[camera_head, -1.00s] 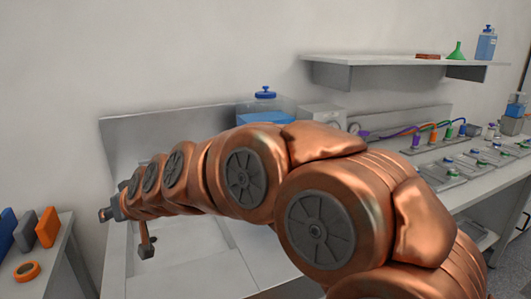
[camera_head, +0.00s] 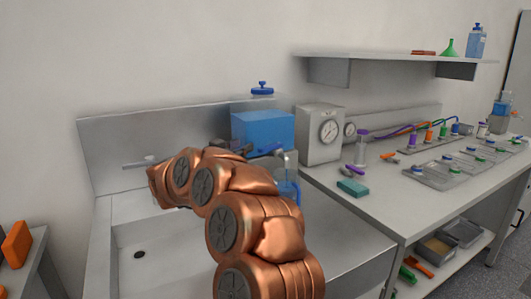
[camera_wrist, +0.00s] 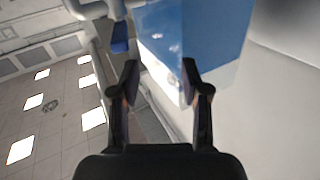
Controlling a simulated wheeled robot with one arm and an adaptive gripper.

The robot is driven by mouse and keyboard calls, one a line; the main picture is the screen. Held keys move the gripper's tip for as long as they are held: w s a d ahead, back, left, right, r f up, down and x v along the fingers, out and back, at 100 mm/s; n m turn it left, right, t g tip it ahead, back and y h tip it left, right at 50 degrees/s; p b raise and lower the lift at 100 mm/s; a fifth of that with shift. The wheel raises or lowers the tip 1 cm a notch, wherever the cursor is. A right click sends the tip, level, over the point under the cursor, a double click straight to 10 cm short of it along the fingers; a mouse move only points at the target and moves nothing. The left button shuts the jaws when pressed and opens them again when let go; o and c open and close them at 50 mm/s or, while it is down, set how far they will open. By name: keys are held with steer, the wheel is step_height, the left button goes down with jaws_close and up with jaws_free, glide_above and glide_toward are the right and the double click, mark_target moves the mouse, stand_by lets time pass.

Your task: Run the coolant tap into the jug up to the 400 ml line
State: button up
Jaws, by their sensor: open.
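The coolant tank (camera_head: 263,132), a clear box with blue liquid and a blue cap (camera_head: 262,88), stands at the back of the sink. A grey tap spout (camera_head: 287,160) and a blue lever (camera_head: 266,150) are at its front. The jug (camera_head: 289,188), clear with a blue handle, is below the spout, partly hidden by my arm; its fill level cannot be read. My gripper (camera_head: 236,147) is near the tank's lower left front, mostly hidden by my arm. In the wrist view my gripper (camera_wrist: 160,80) is open and empty, with the tank (camera_wrist: 200,35) beyond and the blue lever (camera_wrist: 119,38) left of the fingers.
A sink basin (camera_head: 150,250) lies at left, with a faucet (camera_head: 140,162) behind it. A grey gauge box (camera_head: 320,135) stands right of the tank. A teal block (camera_head: 353,187) lies on the bench. A shelf (camera_head: 390,62) hangs above.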

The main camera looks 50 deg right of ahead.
mark_target(271, 148)
steer(key=s+d+f+m+g, duration=0.1)
steer(key=g, duration=0.1)
steer(key=s+d+f+g, duration=0.1)
steer(key=s+g, duration=0.1)
steer(key=shift+s+d+f+m, duration=0.15)
steer(key=shift+s+d+m, duration=0.15)
steer(key=shift+m, duration=0.1)
steer(key=shift+d, duration=3.7)
steer(key=shift+s, duration=0.1)
steer(key=shift+c, duration=0.4)
jaws_close()
